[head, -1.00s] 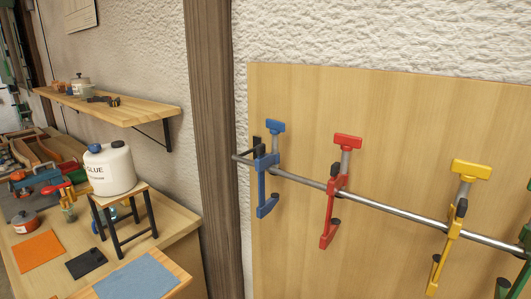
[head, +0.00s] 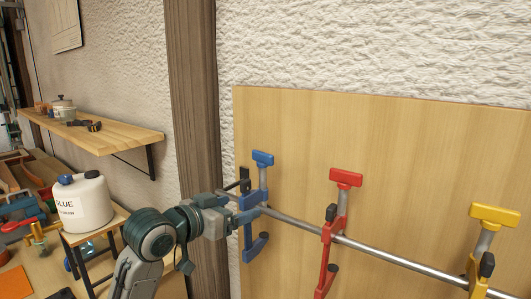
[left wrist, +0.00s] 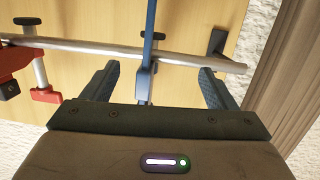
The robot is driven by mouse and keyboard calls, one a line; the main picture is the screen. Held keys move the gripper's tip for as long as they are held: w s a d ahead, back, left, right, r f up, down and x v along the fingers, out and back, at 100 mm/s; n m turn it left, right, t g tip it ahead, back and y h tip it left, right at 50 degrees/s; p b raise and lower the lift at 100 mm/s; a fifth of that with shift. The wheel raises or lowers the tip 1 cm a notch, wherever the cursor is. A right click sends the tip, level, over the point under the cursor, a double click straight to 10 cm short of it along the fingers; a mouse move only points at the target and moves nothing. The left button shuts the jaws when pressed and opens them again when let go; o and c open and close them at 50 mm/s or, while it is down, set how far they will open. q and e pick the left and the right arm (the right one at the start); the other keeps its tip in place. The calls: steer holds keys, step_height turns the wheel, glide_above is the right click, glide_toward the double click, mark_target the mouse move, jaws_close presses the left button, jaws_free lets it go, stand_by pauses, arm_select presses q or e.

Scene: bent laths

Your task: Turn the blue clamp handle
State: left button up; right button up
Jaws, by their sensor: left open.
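The blue clamp (head: 257,244) hangs on the metal rail at the left end of the wooden panel, its T-shaped blue handle (head: 263,158) on top. My left gripper (head: 236,203) is at the clamp's left side, below the handle and near rail height. In the left wrist view my left gripper (left wrist: 158,84) is open, with the blue clamp's bar (left wrist: 149,45) between its two dark fingers and a gap on each side. The handle cannot be made out in that view. My right gripper is not in view.
A red clamp (head: 328,242) and a yellow clamp (head: 494,217) hang farther right on the rail (head: 376,256). A black rail bracket (left wrist: 217,42) is close to one finger. A wooden post (head: 194,110) stands left of the panel. A glue jug (head: 82,205) stands behind my left arm.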

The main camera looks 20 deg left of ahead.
arm_select(q)
steer(key=m+t+h, duration=0.1)
steer(key=h, duration=0.1)
glide_toward(260, 154)
steer(key=x, duration=0.2)
steer(key=p+x, duration=0.2)
steer(key=x, duration=0.2)
steer(key=p+x, duration=0.2)
steer(key=x, duration=0.3)
steer(key=shift+w+d+r, duration=0.15)
steer(key=shift+d+r, duration=0.05)
steer(key=shift+w+d+f+m, duration=0.15)
steer(key=shift+w+d+m, duration=0.15)
steer(key=shift+w, duration=0.3)
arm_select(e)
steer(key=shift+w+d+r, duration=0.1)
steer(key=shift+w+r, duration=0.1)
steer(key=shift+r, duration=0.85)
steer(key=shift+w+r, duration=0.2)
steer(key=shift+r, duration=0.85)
